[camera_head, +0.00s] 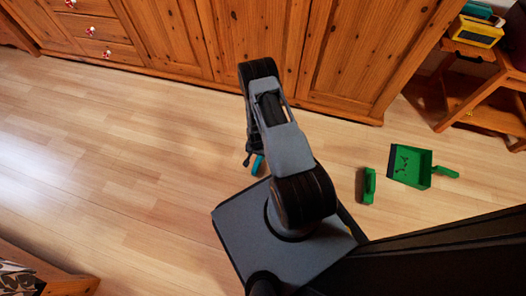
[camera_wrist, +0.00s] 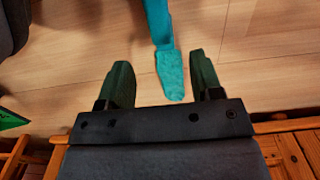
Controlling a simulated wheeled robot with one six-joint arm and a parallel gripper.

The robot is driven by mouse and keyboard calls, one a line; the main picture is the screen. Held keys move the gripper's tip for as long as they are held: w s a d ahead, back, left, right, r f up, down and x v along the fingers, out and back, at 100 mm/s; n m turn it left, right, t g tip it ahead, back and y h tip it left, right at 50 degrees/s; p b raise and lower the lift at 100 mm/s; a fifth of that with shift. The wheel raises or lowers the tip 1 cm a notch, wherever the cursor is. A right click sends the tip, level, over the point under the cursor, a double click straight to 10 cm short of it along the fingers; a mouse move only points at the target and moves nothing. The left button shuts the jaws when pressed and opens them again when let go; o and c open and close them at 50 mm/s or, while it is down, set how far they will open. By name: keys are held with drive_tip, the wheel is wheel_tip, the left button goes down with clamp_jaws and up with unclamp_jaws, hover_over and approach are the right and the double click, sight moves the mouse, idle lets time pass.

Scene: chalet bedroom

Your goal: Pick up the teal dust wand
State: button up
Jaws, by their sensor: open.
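The teal dust wand (camera_wrist: 169,70) lies on the wooden floor in the wrist view, its rounded end reaching down between my fingertips. My gripper (camera_wrist: 157,72) is open, with one dark finger on each side of the wand and a visible gap on both sides. In the head view a small piece of the teal wand (camera_head: 258,165) shows beside my gripper (camera_head: 250,158), and my arm hides the rest. The wrist view cuts off the wand's other end at the top edge.
A green dustpan (camera_head: 410,166) and a green brush (camera_head: 369,186) lie on the floor at the right. A wooden cabinet (camera_head: 340,60) stands along the back, and a small wooden table (camera_head: 470,95) stands at the right. The floor at the left (camera_head: 110,150) is clear.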

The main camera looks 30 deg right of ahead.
sight(258, 160)
drive_tip(key=shift+f+b, duration=2.3)
drive_tip(key=shift+f, duration=1.9)
drive_tip(key=shift+w, duration=0.1)
drive_tip(key=shift+r, duration=0.1)
clamp_jaws()
drive_tip(key=shift+r, duration=0.1)
